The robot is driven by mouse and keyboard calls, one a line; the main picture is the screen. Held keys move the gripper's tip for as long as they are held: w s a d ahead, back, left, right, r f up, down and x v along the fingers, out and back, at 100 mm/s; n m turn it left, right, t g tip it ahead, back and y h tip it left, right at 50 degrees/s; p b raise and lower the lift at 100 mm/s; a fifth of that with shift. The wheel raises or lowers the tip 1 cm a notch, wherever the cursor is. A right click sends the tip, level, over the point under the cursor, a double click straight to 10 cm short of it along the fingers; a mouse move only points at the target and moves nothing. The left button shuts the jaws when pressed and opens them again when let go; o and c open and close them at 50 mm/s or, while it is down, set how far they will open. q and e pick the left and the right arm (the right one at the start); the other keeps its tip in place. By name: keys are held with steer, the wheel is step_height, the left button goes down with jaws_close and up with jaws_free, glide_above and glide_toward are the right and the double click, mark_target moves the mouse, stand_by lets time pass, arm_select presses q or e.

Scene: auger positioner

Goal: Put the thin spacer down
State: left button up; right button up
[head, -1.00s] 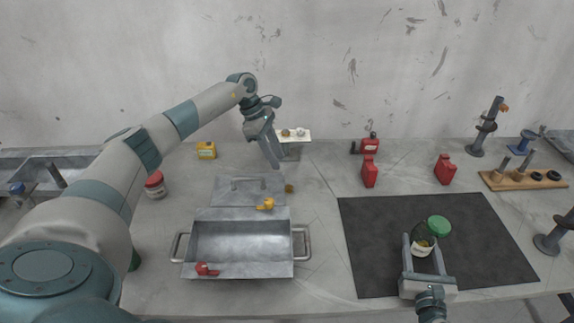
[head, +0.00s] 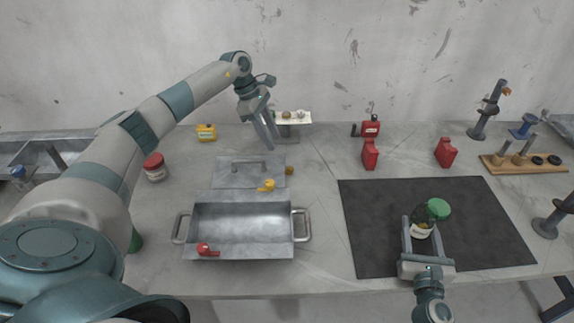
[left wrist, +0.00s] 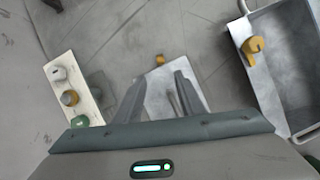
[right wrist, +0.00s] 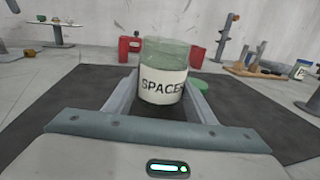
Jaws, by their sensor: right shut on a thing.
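I cannot tell for sure which thing is the thin spacer. My left gripper (head: 271,143) is empty, its fingers apart, above the table behind the grey metal lid (head: 232,173). In the left wrist view a small brown-orange piece (left wrist: 160,59) lies at the lid's corner, beyond the fingertips; it also shows in the head view (head: 289,170). My right gripper (head: 421,221) is shut around a clear jar (right wrist: 163,75) with a white label reading "SPACE", the rest cut off. The jar is upright over the black mat (head: 375,250). A green lid (head: 438,208) shows beside it.
A metal tray (head: 240,253) with side handles stands in front of the lid. A yellow piece (head: 267,185) lies by its rear rim and a red piece (head: 207,249) at its front. A white-topped stand (head: 293,119) with small parts is close to my left gripper. Red cans (head: 445,152) stand behind the mat.

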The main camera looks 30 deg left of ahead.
arm_select(q)
glide_above(289, 168)
steer(key=a, duration=0.3)
steer(key=shift+s+f, duration=0.25)
steer(key=shift+f, duration=1.35)
steer(key=shift+s+f, duration=0.2)
steer(key=shift+f, duration=1.35)
steer(key=shift+d+x, duration=0.25)
steer(key=shift+x, duration=1.7)
steer(key=shift+w+d+f, duration=0.1)
steer(key=shift+d+f, duration=0.1)
steer(key=shift+f, duration=0.3)
steer(key=shift+c, duration=0.6)
jaws_close()
